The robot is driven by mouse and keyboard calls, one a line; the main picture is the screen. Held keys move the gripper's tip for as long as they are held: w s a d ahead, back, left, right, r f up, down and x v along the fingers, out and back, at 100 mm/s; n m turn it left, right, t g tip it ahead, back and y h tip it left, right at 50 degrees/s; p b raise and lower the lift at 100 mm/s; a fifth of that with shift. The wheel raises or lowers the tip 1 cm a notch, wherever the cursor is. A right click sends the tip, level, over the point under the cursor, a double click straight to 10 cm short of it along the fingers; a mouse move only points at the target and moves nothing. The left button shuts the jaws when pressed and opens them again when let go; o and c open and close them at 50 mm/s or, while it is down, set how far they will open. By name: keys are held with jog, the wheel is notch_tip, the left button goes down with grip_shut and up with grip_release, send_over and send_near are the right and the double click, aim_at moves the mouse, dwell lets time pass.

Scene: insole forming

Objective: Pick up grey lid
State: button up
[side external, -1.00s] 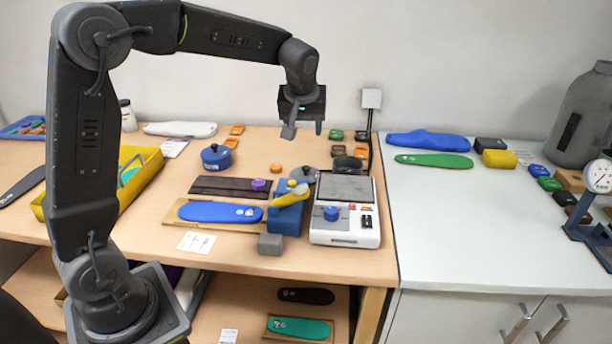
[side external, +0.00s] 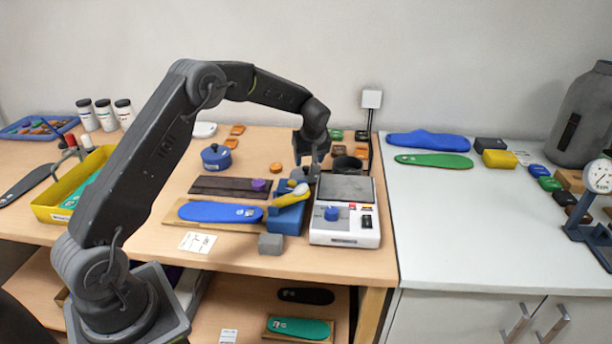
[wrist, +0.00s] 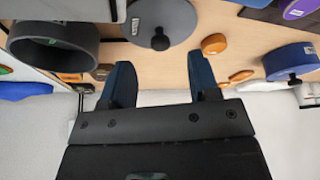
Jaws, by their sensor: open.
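The grey lid (wrist: 176,17) is a flat round disc with a small black knob, lying on the wooden table. In the side external view the lid (side external: 299,174) is small and partly hidden below my gripper (side external: 313,163). In the wrist view my gripper (wrist: 161,78) is open and empty, with its two dark fingers apart. The lid shows beyond the fingertips, with its knob roughly in line with the gap between them. My gripper is above the lid; I cannot tell the exact height.
A dark open pot (wrist: 60,54) stands close beside the lid, also seen in the side external view (side external: 348,163). A white scale (side external: 345,232), a blue block (side external: 286,220) with a yellow piece, and a blue lidded pot (side external: 216,158) are nearby. An orange disc (wrist: 214,44) lies near the lid.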

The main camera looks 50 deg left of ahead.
aim_at(306, 167)
jog(key=x, duration=0.5)
jog(key=shift+w+a+f, duration=0.15)
jog(key=shift+a, duration=0.25)
jog(key=c, duration=1)
